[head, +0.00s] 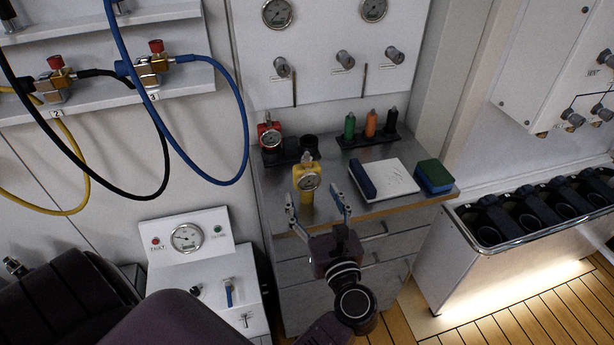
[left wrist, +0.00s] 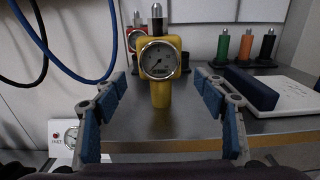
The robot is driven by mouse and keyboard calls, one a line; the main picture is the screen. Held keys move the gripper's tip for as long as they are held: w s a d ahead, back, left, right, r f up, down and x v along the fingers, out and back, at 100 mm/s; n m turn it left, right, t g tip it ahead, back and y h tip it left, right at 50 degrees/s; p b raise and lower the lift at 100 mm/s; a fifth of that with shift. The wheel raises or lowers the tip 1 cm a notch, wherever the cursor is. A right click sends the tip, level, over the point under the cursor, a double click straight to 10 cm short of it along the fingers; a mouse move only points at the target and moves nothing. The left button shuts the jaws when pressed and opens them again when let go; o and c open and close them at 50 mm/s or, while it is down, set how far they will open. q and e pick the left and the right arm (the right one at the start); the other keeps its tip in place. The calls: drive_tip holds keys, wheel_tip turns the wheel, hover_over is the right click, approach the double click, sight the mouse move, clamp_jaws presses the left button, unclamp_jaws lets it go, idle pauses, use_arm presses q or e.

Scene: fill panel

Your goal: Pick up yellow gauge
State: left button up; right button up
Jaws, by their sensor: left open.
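The yellow gauge (head: 307,181) has a round white dial and a yellow body, and stands upright near the front edge of the steel-topped cabinet. In the left wrist view the gauge (left wrist: 160,62) is between and beyond my open fingers, with a gap on both sides. My left gripper (head: 319,212) is open and empty at the cabinet's front edge; its blue-padded fingers also show in the left wrist view (left wrist: 160,118). The lower end of the gauge meets the cabinet top in the wrist view. My right gripper is not in view.
A red gauge (head: 270,134) stands in a black holder behind. Green, orange and black bottles (head: 370,125) stand in a rack at the back. A white notepad (head: 390,177) and a green-blue sponge (head: 433,176) lie right of the gauge. Hoses (head: 245,120) hang at left.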

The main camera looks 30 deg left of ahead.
sight(309, 187)
use_arm(q)
drive_tip(key=p+x, duration=0.1)
drive_tip(key=x, duration=0.4)
drive_tip(key=shift+w+a, duration=0.2)
drive_tip(key=shift+a, duration=0.05)
drive_tip(key=shift+d, duration=0.1)
drive_tip(key=shift+c, duration=0.2)
drive_tip(key=c, duration=1.6)
drive_tip(key=shift+r, duration=0.1)
